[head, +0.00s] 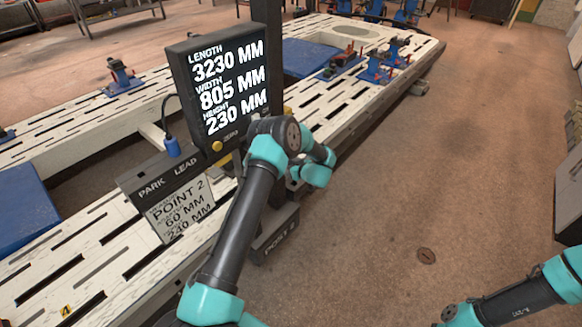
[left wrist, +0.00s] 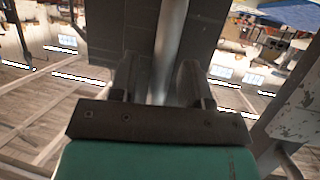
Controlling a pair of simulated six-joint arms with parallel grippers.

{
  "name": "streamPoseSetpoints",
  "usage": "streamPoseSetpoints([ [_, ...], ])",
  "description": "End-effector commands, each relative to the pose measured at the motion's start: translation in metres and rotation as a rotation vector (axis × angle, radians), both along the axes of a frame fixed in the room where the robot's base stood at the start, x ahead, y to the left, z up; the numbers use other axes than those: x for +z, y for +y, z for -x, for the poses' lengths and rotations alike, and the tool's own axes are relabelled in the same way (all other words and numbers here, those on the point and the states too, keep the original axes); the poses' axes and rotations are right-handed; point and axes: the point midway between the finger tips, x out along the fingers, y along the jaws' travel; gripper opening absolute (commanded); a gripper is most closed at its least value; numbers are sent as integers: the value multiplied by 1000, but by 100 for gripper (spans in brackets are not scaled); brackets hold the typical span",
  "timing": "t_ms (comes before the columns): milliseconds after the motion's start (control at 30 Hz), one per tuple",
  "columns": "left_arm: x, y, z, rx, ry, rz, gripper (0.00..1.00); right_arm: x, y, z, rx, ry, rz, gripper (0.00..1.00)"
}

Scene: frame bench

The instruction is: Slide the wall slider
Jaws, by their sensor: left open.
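I cannot tell for sure which part is the wall slider. In the left wrist view, a smooth grey upright rod (left wrist: 170,45) stands in front of a dark plate (left wrist: 120,30). My left gripper (left wrist: 160,78) is open, with one finger on each side of the rod's lower end. I cannot tell whether the fingers touch it. My right gripper is out of view.
The long slotted frame bench (head: 110,255) runs from lower left to upper right. A dark PARK LEAD holder (head: 150,180) with a white label plate (head: 180,212) and a blue plug (head: 171,147) stand left of my left arm.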

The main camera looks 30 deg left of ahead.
Motion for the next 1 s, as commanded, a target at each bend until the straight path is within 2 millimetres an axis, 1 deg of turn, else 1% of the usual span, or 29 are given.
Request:
streamPoseSetpoints([
  [33, 0, 0, 0, 0, 0, 0, 41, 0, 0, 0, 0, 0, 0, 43],
  [67, 0, 0, 0, 0, 0, 0, 38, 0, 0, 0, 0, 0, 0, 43],
  [400, 0, 0, 0, 0, -1, 0, 5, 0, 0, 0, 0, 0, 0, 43],
  [467, 0, 0, 0, 0, -1, 0, 0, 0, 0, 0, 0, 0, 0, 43],
  [833, 3, 0, 0, 0, -1, 0, 0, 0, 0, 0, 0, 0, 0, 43],
  [967, 16, 0, -1, 1, -3, 0, 0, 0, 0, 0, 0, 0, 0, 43],
  [1000, 23, 0, -1, 2, -4, 0, 0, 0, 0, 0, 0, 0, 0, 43],
])
